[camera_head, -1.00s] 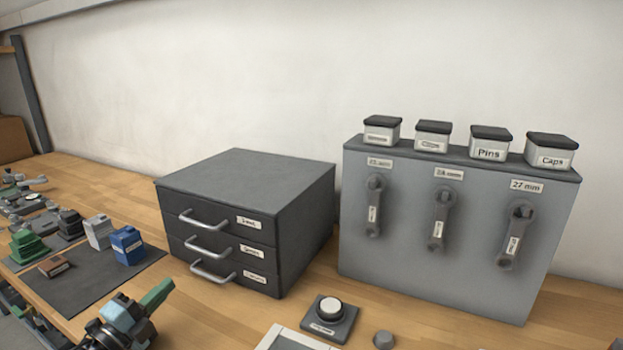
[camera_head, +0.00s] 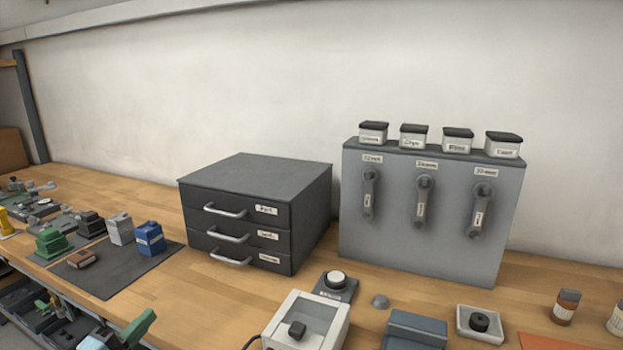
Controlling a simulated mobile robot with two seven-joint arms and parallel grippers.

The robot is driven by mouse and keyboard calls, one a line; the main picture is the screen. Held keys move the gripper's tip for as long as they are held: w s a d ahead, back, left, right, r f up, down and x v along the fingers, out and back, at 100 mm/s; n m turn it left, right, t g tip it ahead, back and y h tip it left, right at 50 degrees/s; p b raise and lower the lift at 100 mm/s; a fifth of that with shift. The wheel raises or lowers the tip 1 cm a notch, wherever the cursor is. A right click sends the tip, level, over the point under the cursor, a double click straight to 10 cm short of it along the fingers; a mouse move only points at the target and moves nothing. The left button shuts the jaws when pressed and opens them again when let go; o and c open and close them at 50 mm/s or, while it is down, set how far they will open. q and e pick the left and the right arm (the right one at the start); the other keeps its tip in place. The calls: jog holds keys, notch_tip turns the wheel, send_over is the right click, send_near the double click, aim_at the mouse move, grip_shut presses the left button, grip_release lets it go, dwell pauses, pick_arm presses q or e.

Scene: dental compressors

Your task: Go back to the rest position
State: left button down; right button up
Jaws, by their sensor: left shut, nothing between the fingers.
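My left gripper (camera_head: 137,328) shows at the bottom left edge of the head view, with a green finger part pointing up and right. It is shut and empty, and most of it is cut off by the frame's lower edge. It is in front of the bench's front edge, apart from the things on the bench. My right gripper is not in view.
A dark three-drawer cabinet (camera_head: 255,175) stands on the wooden bench, its drawers closed. Right of it is a grey panel (camera_head: 400,245) with several wrenches and lidded boxes. A dark mat (camera_head: 110,275) holds small blocks. A white-framed box (camera_head: 335,325) sits front centre.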

pick_arm(q)
jog(key=s+d+f+n+g+y+p, duration=0.2)
jog(key=s+d+f+n, duration=0.1)
jog(key=s+f+n, duration=0.45)
jog(key=s+d+f+n+g+y+p, duration=0.2)
jog(key=s+d+f+n, duration=0.15)
jog(key=s+f, duration=0.55)
jog(key=s+d+f+n+g+p, duration=0.1)
jog(key=s+d+f+n+g, duration=0.1)
jog(key=s, duration=0.6)
jog(key=s+d+f+n+g+p, duration=0.1)
jog(key=s+d+n+g, duration=0.1)
jog(key=s, duration=0.6)
jog(key=s+d+f+n+g, duration=0.2)
jog(key=s+n, duration=0.2)
jog(key=s, duration=0.4)
jog(key=shift+s+d+f+y+p, duration=0.15)
jog(key=shift+f+y+p, duration=0.15)
jog(key=shift+y+p, duration=0.1)
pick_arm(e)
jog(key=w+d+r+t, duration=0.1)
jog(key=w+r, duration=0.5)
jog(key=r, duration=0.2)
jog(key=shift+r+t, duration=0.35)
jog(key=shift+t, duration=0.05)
